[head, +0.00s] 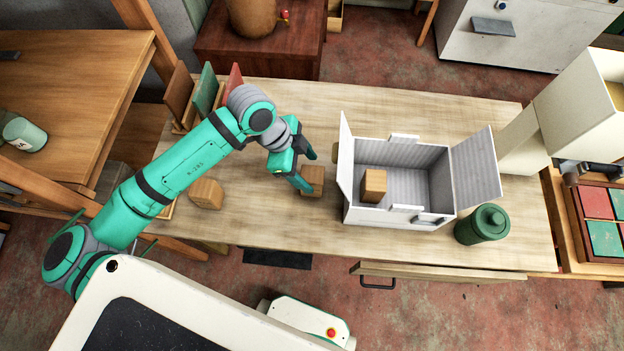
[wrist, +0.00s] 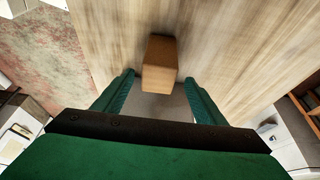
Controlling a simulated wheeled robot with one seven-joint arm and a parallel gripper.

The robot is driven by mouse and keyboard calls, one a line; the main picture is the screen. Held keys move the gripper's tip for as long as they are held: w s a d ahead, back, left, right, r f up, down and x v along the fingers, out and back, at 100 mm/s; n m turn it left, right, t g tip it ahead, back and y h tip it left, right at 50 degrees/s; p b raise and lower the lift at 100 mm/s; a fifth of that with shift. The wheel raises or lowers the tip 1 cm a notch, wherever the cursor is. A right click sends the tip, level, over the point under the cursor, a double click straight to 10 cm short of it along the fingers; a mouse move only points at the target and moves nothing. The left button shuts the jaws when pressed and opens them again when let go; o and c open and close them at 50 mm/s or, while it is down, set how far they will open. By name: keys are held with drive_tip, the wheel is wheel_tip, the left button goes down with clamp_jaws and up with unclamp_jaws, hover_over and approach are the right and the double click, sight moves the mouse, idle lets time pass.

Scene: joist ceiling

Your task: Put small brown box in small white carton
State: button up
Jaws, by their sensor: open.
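A small brown box (head: 312,181) sits on the wooden table, left of the carton. My gripper (head: 304,170) is open at this box, with its fingers on the box's left side in the head view. In the wrist view the brown box (wrist: 160,64) lies just ahead of and between the open fingertips. The small white carton (head: 352,214) stands open with its flaps spread. One brown box (head: 373,185) is inside it at the left. Another brown box (head: 206,193) lies on the table further left, under my arm.
A green canister (head: 482,225) stands right of the carton, close to its flap. Upright coloured boards (head: 206,95) stand in a rack at the table's back left. An open drawer (head: 440,272) juts from the front edge. Table behind the carton is clear.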

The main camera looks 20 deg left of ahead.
drive_tip(key=shift+x, duration=3.5)
drive_tip(key=c, duration=1.4)
drive_tip(key=shift+r, duration=0.2)
